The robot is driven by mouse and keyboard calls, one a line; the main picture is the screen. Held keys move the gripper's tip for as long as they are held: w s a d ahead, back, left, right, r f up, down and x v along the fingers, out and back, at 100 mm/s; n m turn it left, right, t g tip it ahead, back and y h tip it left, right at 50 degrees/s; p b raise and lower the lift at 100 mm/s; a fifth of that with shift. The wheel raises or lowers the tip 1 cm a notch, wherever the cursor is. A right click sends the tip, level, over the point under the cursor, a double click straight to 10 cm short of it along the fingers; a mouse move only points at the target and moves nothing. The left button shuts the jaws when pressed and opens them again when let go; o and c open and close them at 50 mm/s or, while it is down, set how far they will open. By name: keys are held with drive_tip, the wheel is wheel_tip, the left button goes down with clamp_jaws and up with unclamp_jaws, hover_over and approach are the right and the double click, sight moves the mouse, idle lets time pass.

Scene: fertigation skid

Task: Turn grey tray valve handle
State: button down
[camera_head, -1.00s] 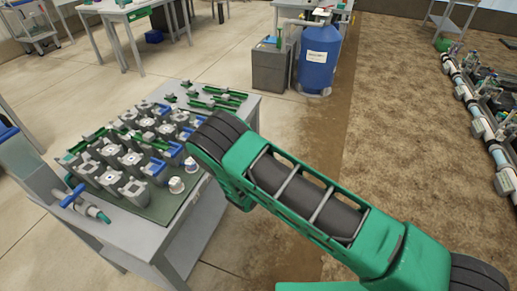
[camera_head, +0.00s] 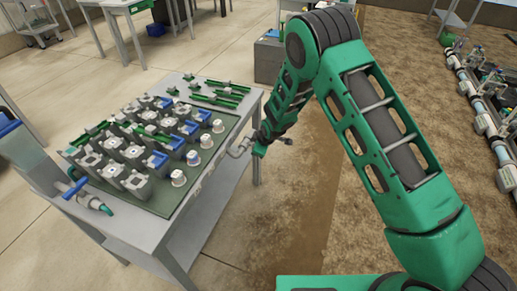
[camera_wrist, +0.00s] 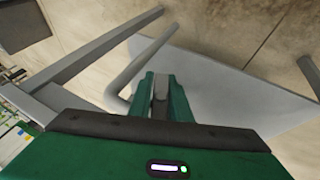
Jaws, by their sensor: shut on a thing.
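A thin grey bent handle (camera_head: 236,151) sticks out from the right side of the workbench. My gripper (camera_head: 252,145) is at its outer end, low beside the bench edge. In the wrist view my gripper (camera_wrist: 160,84) has its green fingers shut on the grey handle (camera_wrist: 128,78). The handle bends just left of the fingers and runs up to the right. The exact contact between the fingers is partly hidden. The valve body behind the handle is not clear to see.
The grey workbench (camera_head: 217,205) carries a green mat with several grey and blue valve blocks (camera_head: 140,150) and white-capped pieces. A clear container with a blue tap (camera_head: 75,188) stands at its left.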

drive_tip(key=g, duration=0.1)
drive_tip(key=s+a+g+y, duration=0.1)
drive_tip(key=g, duration=0.1)
drive_tip(key=shift+s+f+m, duration=0.15)
drive_tip(key=shift+s+m, duration=0.05)
drive_tip(key=shift+m, duration=0.1)
drive_tip(key=shift+s+f+g, duration=0.1)
drive_tip(key=shift+g, duration=0.2)
drive_tip(key=c, duration=1.7)
unclamp_jaws()
drive_tip(key=shift+d, duration=0.15)
drive_tip(key=v, duration=1)
drive_tip(key=shift+d+r, duration=0.25)
drive_tip(key=shift+r, duration=0.05)
